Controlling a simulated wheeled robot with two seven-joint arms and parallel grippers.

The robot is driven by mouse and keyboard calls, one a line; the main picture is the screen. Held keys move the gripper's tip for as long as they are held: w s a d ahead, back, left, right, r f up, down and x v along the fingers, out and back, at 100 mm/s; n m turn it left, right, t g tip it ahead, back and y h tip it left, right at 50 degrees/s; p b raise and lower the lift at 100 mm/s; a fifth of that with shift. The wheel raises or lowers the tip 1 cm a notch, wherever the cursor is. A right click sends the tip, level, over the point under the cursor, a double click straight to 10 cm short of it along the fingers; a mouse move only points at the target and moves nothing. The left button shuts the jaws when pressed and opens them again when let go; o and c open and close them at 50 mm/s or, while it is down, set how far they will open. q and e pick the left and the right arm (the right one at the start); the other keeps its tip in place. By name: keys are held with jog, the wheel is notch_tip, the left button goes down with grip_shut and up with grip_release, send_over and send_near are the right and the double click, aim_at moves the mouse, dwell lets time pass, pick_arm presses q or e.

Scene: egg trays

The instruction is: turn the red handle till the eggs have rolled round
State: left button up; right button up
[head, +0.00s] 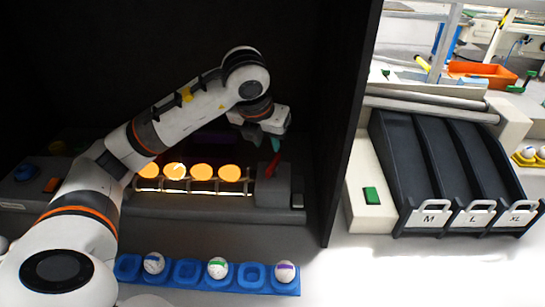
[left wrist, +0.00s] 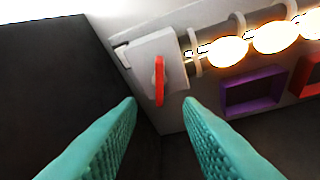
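The red handle (head: 273,164) sticks up from the grey block at the right end of the candling rack. In the left wrist view the handle (left wrist: 159,80) is upright on a pale block. Several eggs (head: 201,172) glow orange in a row on the rack's rollers, left of the handle; some also show in the left wrist view (left wrist: 228,50). My left gripper (head: 274,144) is just above the handle. Its teal fingers (left wrist: 160,103) are open and empty, with the handle ahead of the gap between the tips. My right gripper is out of view.
A dark wall (head: 350,120) stands right of the rack. A blue tray (head: 250,277) in front holds three marked eggs. A purple frame (left wrist: 252,92) lies beside the rack. Chutes marked M, L and XL (head: 440,165) and a green button (head: 371,195) are beyond the wall.

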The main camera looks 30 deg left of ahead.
aim_at(273, 162)
pick_arm(q)
jog(key=p+x, duration=0.1)
jog(key=x, duration=0.8)
jog(key=shift+d+f, duration=0.1)
grip_shut()
